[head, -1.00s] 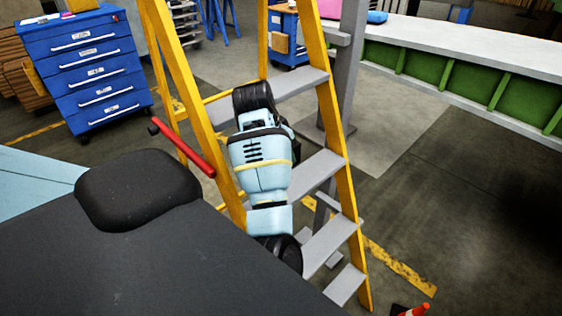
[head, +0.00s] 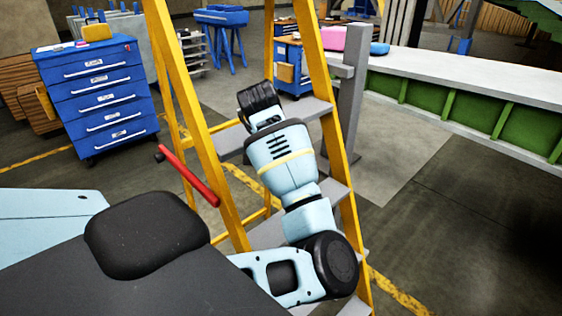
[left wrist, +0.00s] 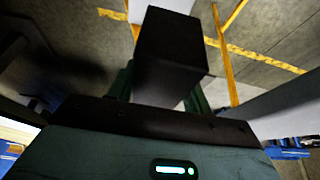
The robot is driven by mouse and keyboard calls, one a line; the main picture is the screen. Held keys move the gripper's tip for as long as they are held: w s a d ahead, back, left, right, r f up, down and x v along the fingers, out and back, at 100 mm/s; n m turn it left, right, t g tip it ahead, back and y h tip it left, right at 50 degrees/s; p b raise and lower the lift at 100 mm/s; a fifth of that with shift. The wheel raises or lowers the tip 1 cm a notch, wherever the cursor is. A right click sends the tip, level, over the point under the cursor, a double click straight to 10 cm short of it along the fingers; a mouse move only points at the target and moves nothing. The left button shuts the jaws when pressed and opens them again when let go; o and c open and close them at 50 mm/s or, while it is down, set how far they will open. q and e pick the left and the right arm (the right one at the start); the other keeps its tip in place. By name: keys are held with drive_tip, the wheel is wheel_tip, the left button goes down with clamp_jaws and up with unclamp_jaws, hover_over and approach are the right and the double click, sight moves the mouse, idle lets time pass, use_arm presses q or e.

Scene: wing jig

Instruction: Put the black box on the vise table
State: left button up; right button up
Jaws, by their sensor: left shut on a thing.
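The black box (left wrist: 172,45) is in the left wrist view, a dark block standing out from my gripper. My left gripper (left wrist: 162,84) is shut on it, with dark green fingers at its two sides. My right gripper is not in view. I cannot make out a vise, so I cannot tell which table is the vise table.
A yellow stepladder (head: 330,125) stands close ahead, with a red rod (head: 188,176) near its left side. A blue drawer cabinet (head: 95,98) is at left. A long white-topped bench (head: 470,100) with green sides runs along the right.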

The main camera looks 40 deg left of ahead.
use_arm(q)
drive_tip(key=shift+w+a+f+n, duration=0.1)
drive_tip(key=shift+a+f+n, duration=0.1)
drive_tip(key=shift+f+n, duration=0.1)
drive_tip(key=shift+w+d+f+n+y, duration=0.25)
drive_tip(key=shift+d+f, duration=0.2)
drive_tip(key=shift+f, duration=0.15)
drive_tip(key=shift+w+d+f+n+y, duration=0.15)
drive_tip(key=shift+w+d+f+n, duration=0.1)
drive_tip(key=shift+d+f, duration=0.25)
drive_tip(key=s+d+f, duration=0.3)
drive_tip(key=d+f, duration=0.4)
drive_tip(key=d, duration=0.1)
drive_tip(key=s+d+f, duration=0.3)
drive_tip(key=d+f, duration=0.5)
drive_tip(key=d, duration=0.1)
drive_tip(key=shift+d+m, duration=0.15)
drive_tip(key=shift+m, duration=0.25)
